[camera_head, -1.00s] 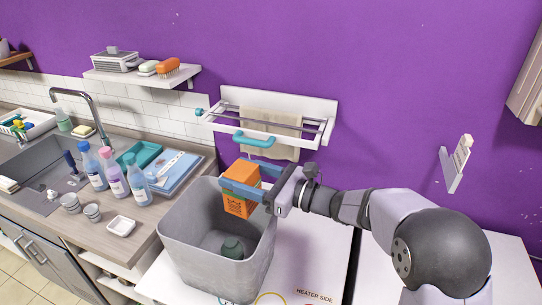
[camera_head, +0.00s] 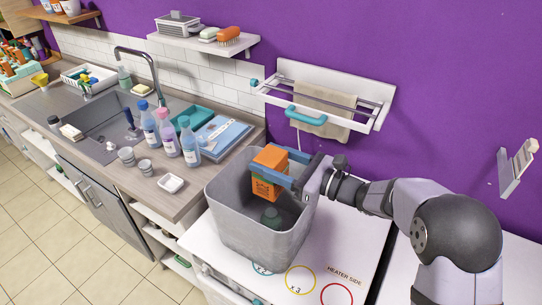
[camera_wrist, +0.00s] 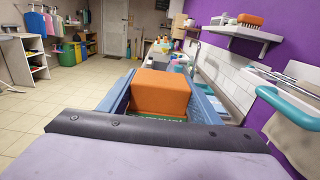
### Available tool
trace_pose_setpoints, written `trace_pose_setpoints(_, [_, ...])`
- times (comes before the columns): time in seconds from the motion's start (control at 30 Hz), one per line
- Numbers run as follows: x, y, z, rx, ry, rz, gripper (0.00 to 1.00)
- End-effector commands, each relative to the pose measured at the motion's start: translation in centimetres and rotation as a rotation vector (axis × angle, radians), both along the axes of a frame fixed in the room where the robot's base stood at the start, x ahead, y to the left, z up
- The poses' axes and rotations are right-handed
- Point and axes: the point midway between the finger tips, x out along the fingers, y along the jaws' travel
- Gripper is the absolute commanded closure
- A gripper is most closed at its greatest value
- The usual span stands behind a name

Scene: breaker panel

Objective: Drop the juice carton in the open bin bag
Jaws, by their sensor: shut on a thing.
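The orange juice carton (camera_head: 269,158) is held upright between the blue fingers of my gripper (camera_head: 271,176), which is shut on it. In the wrist view, the carton (camera_wrist: 160,91) sits between the two fingers (camera_wrist: 160,98). The carton is over the mouth of the grey bin (camera_head: 250,232), with its lower part at or just below the rim level. A dark green item (camera_head: 271,218) lies inside the bin. I cannot make out a separate bag from the grey bin walls.
A towel rack (camera_head: 320,105) with a teal handle is on the purple wall behind the bin. Several bottles (camera_head: 168,133) stand on the counter (camera_head: 130,185) to the left. A white surface with coloured circles (camera_head: 301,279) lies in front of the bin.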

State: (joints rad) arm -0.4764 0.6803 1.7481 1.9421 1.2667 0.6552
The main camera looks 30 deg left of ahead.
Motion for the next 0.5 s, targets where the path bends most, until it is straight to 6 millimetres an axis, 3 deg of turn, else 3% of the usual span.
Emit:
trace_pose_setpoints(0.2, [0.0, 0.0, -2.4, 0.0, 0.002, -0.001, 0.64])
trace_pose_setpoints(0.5, [0.0, 0.0, -3.5, 0.0, 0.0, -0.002, 0.64])
